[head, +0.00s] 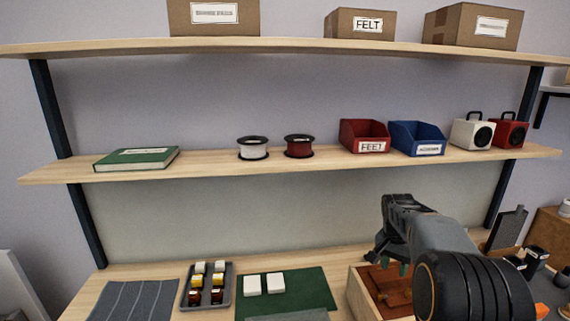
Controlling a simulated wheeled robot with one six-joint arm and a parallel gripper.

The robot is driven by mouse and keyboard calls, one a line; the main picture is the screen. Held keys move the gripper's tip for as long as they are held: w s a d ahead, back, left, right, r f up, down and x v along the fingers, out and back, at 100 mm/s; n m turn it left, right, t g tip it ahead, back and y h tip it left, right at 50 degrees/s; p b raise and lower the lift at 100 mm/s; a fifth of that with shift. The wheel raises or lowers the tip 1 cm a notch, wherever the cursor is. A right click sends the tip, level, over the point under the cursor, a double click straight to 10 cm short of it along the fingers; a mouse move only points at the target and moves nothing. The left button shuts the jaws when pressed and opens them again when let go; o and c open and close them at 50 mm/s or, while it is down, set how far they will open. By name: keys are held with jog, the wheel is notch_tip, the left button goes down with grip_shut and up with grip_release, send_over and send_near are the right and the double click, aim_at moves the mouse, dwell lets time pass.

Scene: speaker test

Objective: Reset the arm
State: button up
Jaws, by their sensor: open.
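My gripper (388,232) is in the head view at the lower right, on the end of my dark grey arm. It is in front of the back panel, above a wooden box (354,292) on the worktop. The jaws are open, and nothing shows between them. My arm hides part of the box and some of the worktop to its right.
The middle shelf (215,165) holds a green book, two spools, a red bin, a blue bin and two speakers. Cardboard boxes stand on the top shelf (280,45). A grey tray (186,298) of small bottles and a green mat (312,290) lie on the worktop.

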jog(key=s+a+n+t, duration=0.2)
jog(key=s+a+n, duration=0.2)
jog(key=s, duration=0.7)
jog(key=s+a+r+n+t+y, duration=0.1)
jog(key=s+a+n+t, duration=0.1)
jog(key=s+a+n, duration=0.3)
jog(key=s+a, duration=0.4)
jog(key=s, duration=0.1)
jog(key=shift+s+a+r, duration=0.2)
jog(key=shift+s+a, duration=0.05)
jog(key=shift+s, duration=0.1)
